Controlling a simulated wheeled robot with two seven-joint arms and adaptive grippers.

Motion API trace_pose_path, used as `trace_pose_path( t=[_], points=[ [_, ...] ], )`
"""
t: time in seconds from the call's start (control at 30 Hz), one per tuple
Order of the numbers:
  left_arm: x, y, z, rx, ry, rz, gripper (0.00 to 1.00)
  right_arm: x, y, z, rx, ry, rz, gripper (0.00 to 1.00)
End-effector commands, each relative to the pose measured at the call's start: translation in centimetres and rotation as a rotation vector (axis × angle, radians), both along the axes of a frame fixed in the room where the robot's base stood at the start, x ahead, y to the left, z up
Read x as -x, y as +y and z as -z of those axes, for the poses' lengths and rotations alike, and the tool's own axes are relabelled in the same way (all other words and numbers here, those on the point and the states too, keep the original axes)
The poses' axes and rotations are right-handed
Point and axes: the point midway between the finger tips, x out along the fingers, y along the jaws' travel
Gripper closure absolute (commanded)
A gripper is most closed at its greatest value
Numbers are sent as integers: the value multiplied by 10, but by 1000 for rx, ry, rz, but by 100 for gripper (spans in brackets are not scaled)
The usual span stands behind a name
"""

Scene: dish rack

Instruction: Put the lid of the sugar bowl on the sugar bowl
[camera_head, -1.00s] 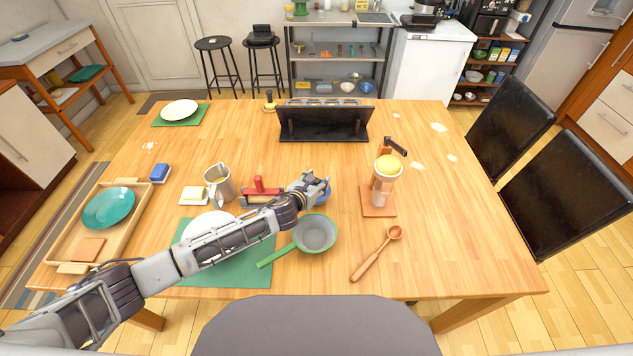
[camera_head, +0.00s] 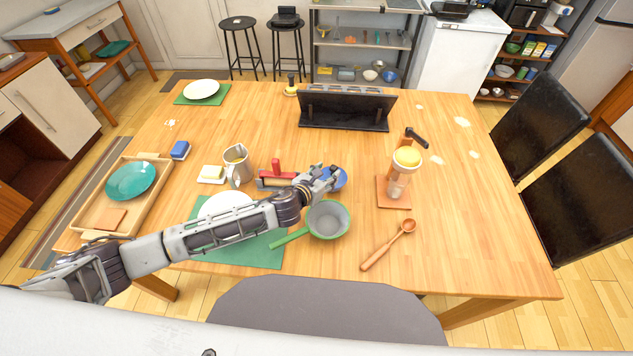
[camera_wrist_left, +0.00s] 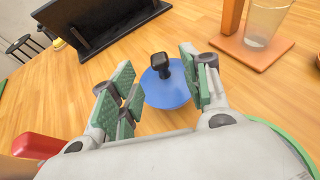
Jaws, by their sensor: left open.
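A blue round piece with a black knob (camera_wrist_left: 167,88), which looks like the lid, lies below and between the fingers of my left gripper (camera_wrist_left: 158,95) in the left wrist view. The fingers are apart, and I see no grip on the knob. In the head view the left gripper (camera_head: 326,176) partly covers this blue piece (camera_head: 341,180). I cannot tell whether it lies on the table or on a bowl. A small yellow item with a dark top (camera_head: 291,90) stands at the table's back; I cannot tell whether it is the sugar bowl. My right gripper is out of view.
A green-rimmed pan (camera_head: 328,220) lies just in front of the left gripper. A red-handled item (camera_head: 276,168) and a metal jug (camera_head: 238,165) are to its left. A black stand (camera_head: 345,112) is behind; a glass on a wooden base (camera_head: 393,193) is to the right.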

Motion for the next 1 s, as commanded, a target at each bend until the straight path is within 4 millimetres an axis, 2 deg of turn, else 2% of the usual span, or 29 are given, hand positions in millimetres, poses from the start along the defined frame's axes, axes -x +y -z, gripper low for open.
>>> trace_pose_path(
  t=[0.53, 1.0],
  points=[
    [42, 21, -19, 0, 0, 0, 53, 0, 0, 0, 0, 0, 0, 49],
    [47, 23, -22, 0, 0, -1, 53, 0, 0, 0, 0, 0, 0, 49]
  ],
)
